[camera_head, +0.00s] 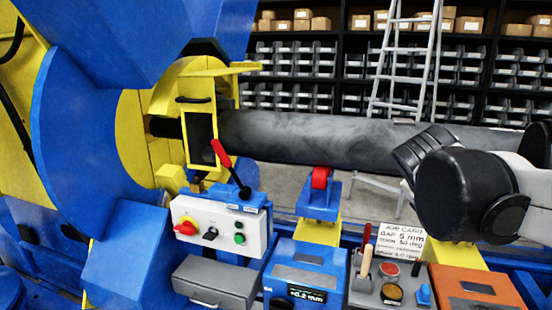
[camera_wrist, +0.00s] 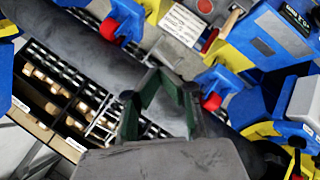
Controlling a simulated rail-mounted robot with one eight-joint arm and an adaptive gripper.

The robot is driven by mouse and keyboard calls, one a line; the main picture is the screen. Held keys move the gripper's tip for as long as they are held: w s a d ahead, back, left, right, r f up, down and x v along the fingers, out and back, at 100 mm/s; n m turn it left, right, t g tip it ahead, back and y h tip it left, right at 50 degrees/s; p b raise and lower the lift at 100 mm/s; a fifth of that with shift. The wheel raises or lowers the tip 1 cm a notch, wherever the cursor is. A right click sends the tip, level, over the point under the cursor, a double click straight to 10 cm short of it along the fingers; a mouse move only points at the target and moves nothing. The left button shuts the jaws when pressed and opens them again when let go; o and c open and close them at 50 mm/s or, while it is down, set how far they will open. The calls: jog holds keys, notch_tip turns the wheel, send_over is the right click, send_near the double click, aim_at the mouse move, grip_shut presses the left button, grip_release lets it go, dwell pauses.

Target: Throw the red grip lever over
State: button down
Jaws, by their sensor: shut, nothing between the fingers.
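The red grip lever (camera_head: 221,153) stands on a black pivot on the blue housing behind the white control panel (camera_head: 213,229), its red grip tilted up and to the left. In the wrist view the panel is at the right edge, and I cannot clearly make out the lever there. My gripper (camera_wrist: 160,72) shows in the wrist view with its two dark green fingers meeting at the tips, shut and empty. In the head view my black wrist is at the right, in front of the pipe and well apart from the lever; the fingertips are not clear there.
A long grey pipe (camera_head: 300,138) runs sideways from the yellow and blue positioner over a red roller (camera_head: 320,177). The panel carries a red knob (camera_head: 186,228) and a green button (camera_head: 239,239). A grey toolbox (camera_head: 215,281), a blue readout box (camera_head: 304,270) and a job card (camera_head: 401,241) stand in front.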

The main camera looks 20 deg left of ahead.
jog(key=w+a+r+n+t, duration=0.15)
jog(key=w+a, duration=0.25)
jog(key=a, duration=0.4)
jog(key=w+a+n+t, duration=0.1)
jog(key=w+a+n, duration=0.2)
jog(key=w+a, duration=0.35)
jog(key=n+t+y+p, duration=0.4)
jog(key=n+t+y, duration=0.15)
jog(key=n, duration=0.75)
send_near(228, 164)
jog(key=s+a+f, duration=0.1)
jog(key=s+a, duration=0.2)
jog(key=a, duration=0.6)
jog(key=shift+s+m+t+h, duration=0.2)
jog(key=shift+m+t+h, duration=0.05)
jog(key=shift+t+h, duration=0.2)
jog(key=w+d+r, duration=0.2)
jog(key=w, duration=0.9)
